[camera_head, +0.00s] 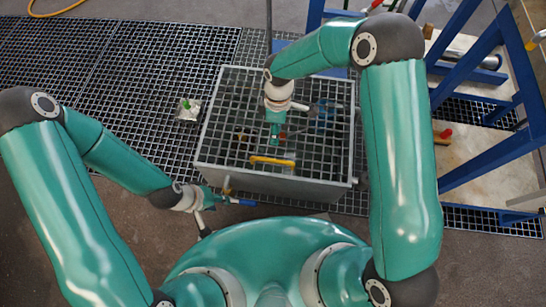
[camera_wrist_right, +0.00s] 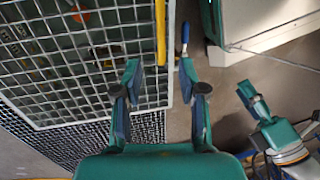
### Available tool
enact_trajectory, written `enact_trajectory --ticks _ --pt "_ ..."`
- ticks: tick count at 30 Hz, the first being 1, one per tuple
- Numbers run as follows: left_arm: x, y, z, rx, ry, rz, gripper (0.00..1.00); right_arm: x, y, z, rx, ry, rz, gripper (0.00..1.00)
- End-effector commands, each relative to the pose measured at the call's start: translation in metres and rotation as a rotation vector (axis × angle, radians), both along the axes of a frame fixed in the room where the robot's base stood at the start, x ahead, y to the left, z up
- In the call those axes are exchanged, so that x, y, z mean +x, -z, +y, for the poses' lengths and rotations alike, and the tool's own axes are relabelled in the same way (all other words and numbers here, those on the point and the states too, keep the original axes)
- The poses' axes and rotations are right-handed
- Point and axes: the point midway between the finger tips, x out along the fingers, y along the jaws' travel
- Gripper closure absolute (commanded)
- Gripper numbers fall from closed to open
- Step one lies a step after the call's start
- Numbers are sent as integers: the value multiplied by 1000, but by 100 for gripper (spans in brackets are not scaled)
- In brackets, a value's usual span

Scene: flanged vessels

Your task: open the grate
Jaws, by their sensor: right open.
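The grate (camera_head: 225,115) is a grey metal grid lying flat on top of a grey box-like pit (camera_head: 260,181). A yellow bar handle (camera_head: 272,160) lies on the grate near its front edge. In the right wrist view, the handle (camera_wrist_right: 160,35) shows beyond my fingers, along the edge of the grate (camera_wrist_right: 90,60). My right gripper (camera_head: 275,138) is over the grate, just behind the handle. In its wrist view, my right gripper (camera_wrist_right: 160,75) has its fingers apart, with nothing between the tips. My left gripper (camera_head: 222,196) is low by the front left of the pit; its opening is unclear.
A blue-tipped rod (camera_wrist_right: 185,35) shows near the pit edge in the wrist view. A small pale block with a green top (camera_head: 188,109) lies on the floor grating left of the pit. Blue steel framing (camera_head: 500,165) stands at right.

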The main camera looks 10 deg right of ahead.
Motion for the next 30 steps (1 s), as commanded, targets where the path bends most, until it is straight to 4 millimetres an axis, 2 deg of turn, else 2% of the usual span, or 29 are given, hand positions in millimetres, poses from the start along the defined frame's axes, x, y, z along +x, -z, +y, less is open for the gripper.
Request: enact_trajectory --ticks 1,6,15,21,30 --pt "0 6 0 0 0 0 60 -3 15 0 0 0 5 59" --pt "0 15 0 0 0 0 60 -10 52 3 0 1 5 59" --pt "0 29 0 0 0 0 60 -21 108 7 0 3 3 59" --pt "0 34 0 0 0 1 60 -24 126 8 1 2 1 59" --pt "0 34 0 0 0 1 60 -25 129 9 1 2 0 59"
